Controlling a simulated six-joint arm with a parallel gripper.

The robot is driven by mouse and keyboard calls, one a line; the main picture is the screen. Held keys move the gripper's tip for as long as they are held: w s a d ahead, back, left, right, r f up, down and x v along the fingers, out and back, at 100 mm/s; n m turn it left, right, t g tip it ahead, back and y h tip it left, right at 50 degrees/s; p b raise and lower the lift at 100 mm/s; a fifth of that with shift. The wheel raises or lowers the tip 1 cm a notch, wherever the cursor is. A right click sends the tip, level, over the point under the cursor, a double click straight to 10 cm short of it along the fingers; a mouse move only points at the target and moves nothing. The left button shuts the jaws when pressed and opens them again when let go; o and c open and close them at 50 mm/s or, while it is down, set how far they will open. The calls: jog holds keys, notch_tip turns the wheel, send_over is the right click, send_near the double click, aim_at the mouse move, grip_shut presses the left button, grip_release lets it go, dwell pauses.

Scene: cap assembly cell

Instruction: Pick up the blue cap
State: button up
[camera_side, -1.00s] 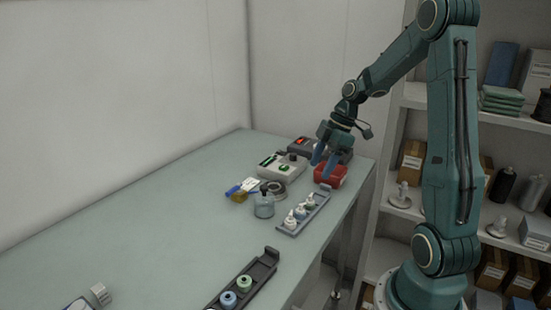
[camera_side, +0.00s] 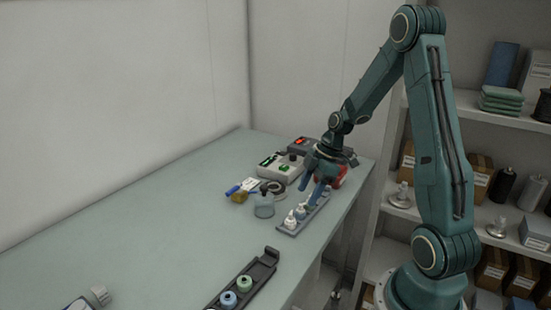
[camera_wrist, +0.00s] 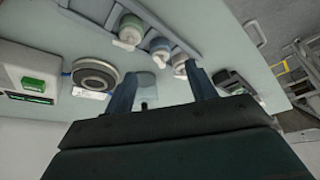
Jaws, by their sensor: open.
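A blue cap (camera_side: 229,299) sits upright in the dark holder (camera_side: 265,264) at the bottom of the side view, next to a green cap (camera_side: 246,283). A hole shows in its top. My gripper (camera_side: 311,194) is open and empty, pointing down above the far grey tray (camera_side: 291,230), well away from the blue cap. In the wrist view my gripper (camera_wrist: 161,72) shows its two fingers apart with nothing held. The blue cap cannot be made out in the wrist view.
The far tray holds several white-nozzled bottles (camera_side: 290,220). A clear jar (camera_side: 264,207), a tape roll (camera_wrist: 95,77), and a box with green marks (camera_side: 280,167) stand close by. A red box (camera_side: 342,178) is partly behind my gripper.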

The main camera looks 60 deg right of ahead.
aim_at(304, 204)
jog(key=shift+s+x, duration=0.15)
jog(key=shift+x, duration=1.15)
jog(key=shift+s+x, duration=0.1)
jog(key=shift+x, duration=1.2)
jog(key=shift+d, duration=0.1)
jog(key=c, duration=0.8)
